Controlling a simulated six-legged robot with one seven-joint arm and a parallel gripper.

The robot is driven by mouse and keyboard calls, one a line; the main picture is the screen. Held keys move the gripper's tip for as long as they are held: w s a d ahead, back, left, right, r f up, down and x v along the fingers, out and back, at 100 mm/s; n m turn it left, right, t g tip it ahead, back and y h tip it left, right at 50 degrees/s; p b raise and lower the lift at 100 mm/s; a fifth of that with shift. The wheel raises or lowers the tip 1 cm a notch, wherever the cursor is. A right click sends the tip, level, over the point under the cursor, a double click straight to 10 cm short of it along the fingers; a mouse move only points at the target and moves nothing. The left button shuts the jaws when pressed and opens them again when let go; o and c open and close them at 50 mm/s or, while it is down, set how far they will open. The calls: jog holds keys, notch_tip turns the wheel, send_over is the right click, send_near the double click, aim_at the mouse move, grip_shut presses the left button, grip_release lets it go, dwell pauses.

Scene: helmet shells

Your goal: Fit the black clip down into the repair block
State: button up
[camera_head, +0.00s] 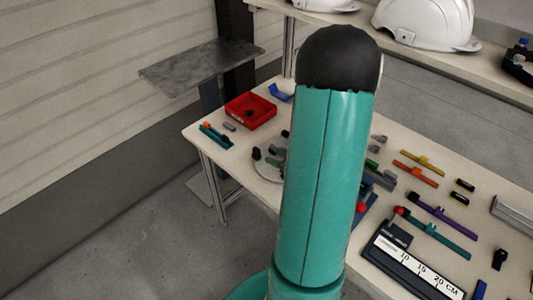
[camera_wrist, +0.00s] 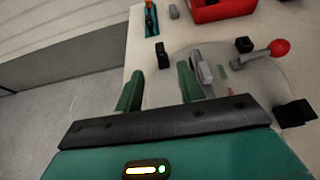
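In the wrist view, my gripper (camera_wrist: 160,80) shows two green fingers spread apart with nothing between them. A small upright black piece (camera_wrist: 162,55), possibly the black clip, stands on the table just beyond the fingers; it also shows in the head view (camera_head: 256,153). A grey block (camera_wrist: 205,73) on a round grey plate (camera_wrist: 255,85) is right of the fingers; I cannot tell whether it is the repair block.
A red bin (camera_head: 250,113) and a teal holder (camera_head: 215,136) stand at the table's far left. A red-knobbed lever (camera_wrist: 279,48) reaches over the plate. Colored bars, black pieces and a ruler (camera_head: 412,268) crowd the right. White helmets (camera_head: 427,22) sit on the shelf.

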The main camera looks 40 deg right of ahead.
jog(key=v, duration=0.6)
